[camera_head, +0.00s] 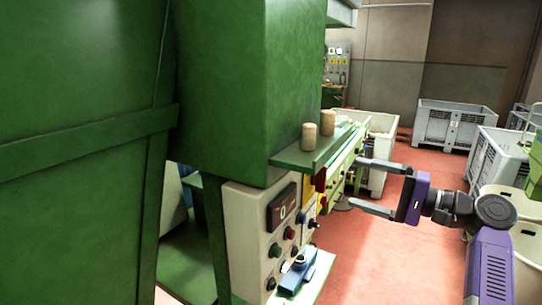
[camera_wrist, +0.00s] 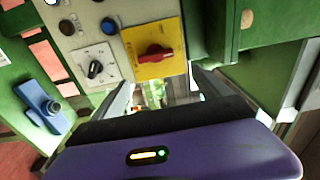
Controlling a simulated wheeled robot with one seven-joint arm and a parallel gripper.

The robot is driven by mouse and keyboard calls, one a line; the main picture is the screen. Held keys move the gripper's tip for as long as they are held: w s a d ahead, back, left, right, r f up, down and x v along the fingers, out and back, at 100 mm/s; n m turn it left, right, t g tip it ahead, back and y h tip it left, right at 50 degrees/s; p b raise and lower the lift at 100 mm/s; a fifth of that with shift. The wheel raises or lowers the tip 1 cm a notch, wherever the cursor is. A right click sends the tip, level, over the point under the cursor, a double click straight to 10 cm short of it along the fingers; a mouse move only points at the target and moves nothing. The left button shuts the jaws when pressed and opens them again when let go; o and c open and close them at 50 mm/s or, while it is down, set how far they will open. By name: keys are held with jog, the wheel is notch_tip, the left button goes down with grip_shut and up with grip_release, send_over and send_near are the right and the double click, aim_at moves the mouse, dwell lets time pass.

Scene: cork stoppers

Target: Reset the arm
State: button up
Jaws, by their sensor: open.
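My gripper (camera_head: 372,186) is purple with two long grey fingers. In the head view it is at the right of the green machine, with its fingers pointing left toward the control panel. The fingers are wide apart with nothing between them. In the wrist view my gripper (camera_wrist: 160,98) shows its purple body at the bottom and its fingers on either side. Two cork stoppers (camera_head: 309,136) (camera_head: 327,123) stand upright on the green ledge (camera_head: 300,158) of the machine, above and left of the gripper. The corks do not show in the wrist view.
The control panel (camera_head: 262,240) has buttons and a display. Its red switch on a yellow plate (camera_wrist: 153,50) is close in the wrist view. A blue clamp-like part (camera_wrist: 42,104) sticks out nearby. Grey crates (camera_head: 455,125) stand behind on the red floor (camera_head: 345,255), which has free room.

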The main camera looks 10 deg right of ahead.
jog(key=w+d+f+m+t+h, duration=0.2)
jog(key=w+d+f+t+h, duration=0.1)
jog(key=d+t+h, duration=0.4)
jog(key=s+d+f+h, duration=0.2)
jog(key=s+f+h, duration=0.7)
jog(key=s+f, duration=0.4)
jog(key=s+a+f+n+g, duration=0.1)
jog(key=s+a, duration=0.4)
jog(key=s, duration=0.9)
jog(key=s+a+f+n+g+y+b, duration=0.1)
jog(key=s+a+f+n, duration=0.3)
jog(key=s, duration=1)
jog(key=s+a+f+n+g, duration=0.1)
jog(key=s+a+f+n, duration=0.2)
jog(key=s+a, duration=0.4)
jog(key=s+n, duration=0.1)
jog(key=s, duration=0.5)
jog(key=shift+s+f+n+g+y+b, duration=0.25)
jog(key=shift+s+n+g+y+b, duration=0.05)
jog(key=shift+s+y+b, duration=0.1)
